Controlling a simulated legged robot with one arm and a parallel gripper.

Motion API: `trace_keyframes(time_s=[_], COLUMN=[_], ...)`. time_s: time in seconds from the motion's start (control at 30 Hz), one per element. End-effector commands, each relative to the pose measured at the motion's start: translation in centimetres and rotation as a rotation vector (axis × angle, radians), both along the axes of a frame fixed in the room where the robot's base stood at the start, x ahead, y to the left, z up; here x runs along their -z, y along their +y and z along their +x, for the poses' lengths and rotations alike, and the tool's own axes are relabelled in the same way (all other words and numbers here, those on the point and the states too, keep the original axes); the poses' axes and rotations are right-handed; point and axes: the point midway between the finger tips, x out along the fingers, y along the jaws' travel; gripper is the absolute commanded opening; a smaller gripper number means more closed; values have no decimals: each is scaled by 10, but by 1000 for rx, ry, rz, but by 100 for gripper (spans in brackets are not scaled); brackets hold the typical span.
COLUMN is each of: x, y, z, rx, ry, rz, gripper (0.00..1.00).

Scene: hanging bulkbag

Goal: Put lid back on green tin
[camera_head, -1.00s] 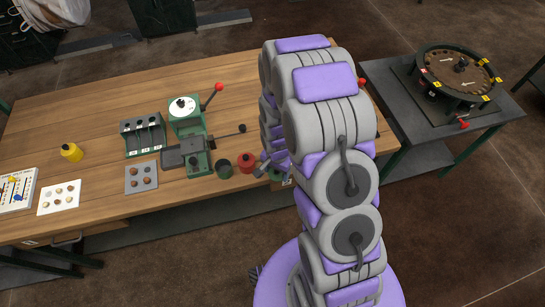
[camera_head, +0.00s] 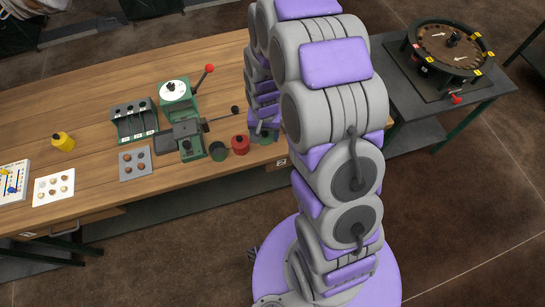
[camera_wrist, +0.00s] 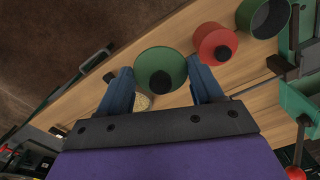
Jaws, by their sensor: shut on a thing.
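My gripper (camera_wrist: 160,78) points down with its two blue fingers on opposite sides of a round green lid (camera_wrist: 155,57) with a black knob, shut on it. A pale, grainy patch (camera_wrist: 142,102) shows just below the lid in the wrist view; it looks like the contents of an open tin, but most of it is hidden. In the head view a bit of the green tin (camera_head: 263,137) shows under my gripper at the table's front edge. Whether the lid touches the tin's rim cannot be told.
A red tin (camera_wrist: 213,42) with a black-knobbed lid stands close beside the lid; it also shows in the head view (camera_head: 240,145). Beyond it is an open dark green tin (camera_wrist: 268,17). A green press (camera_head: 187,118) with a lever stands to the left on the wooden table (camera_head: 75,105).

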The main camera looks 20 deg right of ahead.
Motion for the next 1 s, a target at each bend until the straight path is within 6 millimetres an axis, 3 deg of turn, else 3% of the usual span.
trace_keyframes(time_s=[0.03,0.2,0.37,0.47,0.67,1.0], x=[-13,-48,-75,-86,-72,-21], y=[0,-1,1,14,63,143], z=[15,43,60,69,75,59], rx=[-45,-176,-248,-252,-107,230], ry=[-10,-9,-5,-1,6,9], rz=[0,-5,-11,-12,-14,-19], gripper=[37,37,37,37,37,37])
